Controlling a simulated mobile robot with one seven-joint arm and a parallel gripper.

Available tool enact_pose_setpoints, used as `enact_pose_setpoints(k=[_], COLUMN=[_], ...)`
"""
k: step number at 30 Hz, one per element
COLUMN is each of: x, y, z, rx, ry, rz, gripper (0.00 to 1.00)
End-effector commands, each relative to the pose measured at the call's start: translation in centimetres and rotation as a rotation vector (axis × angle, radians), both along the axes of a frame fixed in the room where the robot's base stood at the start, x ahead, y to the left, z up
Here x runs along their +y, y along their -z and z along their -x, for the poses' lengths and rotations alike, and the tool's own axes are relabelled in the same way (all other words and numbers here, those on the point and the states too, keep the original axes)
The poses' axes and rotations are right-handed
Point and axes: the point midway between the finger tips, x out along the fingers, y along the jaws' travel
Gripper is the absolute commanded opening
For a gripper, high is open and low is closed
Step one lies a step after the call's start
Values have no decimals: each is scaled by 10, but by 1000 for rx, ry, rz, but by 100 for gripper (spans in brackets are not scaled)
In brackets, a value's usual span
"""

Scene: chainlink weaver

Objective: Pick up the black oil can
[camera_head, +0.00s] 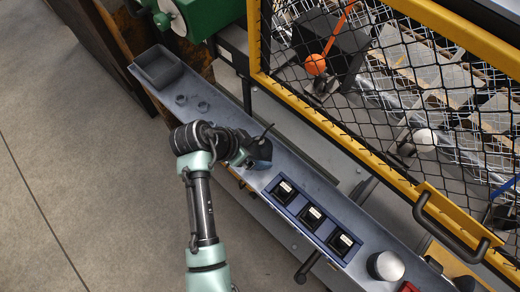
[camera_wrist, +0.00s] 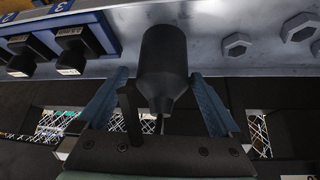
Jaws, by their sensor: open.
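The black oil can (camera_wrist: 163,62) stands between the two blue fingers of my gripper (camera_wrist: 160,78) in the wrist view. The fingers are spread, with a visible gap on each side of the can. The can's body tapers toward its spout, which comes near my gripper's palm. In the head view my gripper (camera_head: 256,152) is over the narrow grey ledge (camera_head: 222,113), and the can is mostly hidden there, with only a thin dark spout-like line showing.
Several hex nuts (camera_wrist: 237,44) lie on the ledge beside the can. A row of black switches (camera_head: 311,215) in a blue panel is on the other side. A grey tray (camera_head: 158,67) sits at the ledge's far end. A yellow-framed mesh guard (camera_head: 330,127) runs alongside.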

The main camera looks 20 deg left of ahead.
Motion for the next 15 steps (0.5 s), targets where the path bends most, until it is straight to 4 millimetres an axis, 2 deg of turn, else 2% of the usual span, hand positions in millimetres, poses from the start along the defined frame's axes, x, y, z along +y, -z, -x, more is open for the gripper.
enact_pose_setpoints(k=[5, 10, 15], x=[-4, -10, -15], y=[9, 26, 40], z=[-9, -24, -31], rx=[1, 0, 0], ry=[2, 2, 0], rz=[-1, -1, -2], gripper=[100, 100, 100])
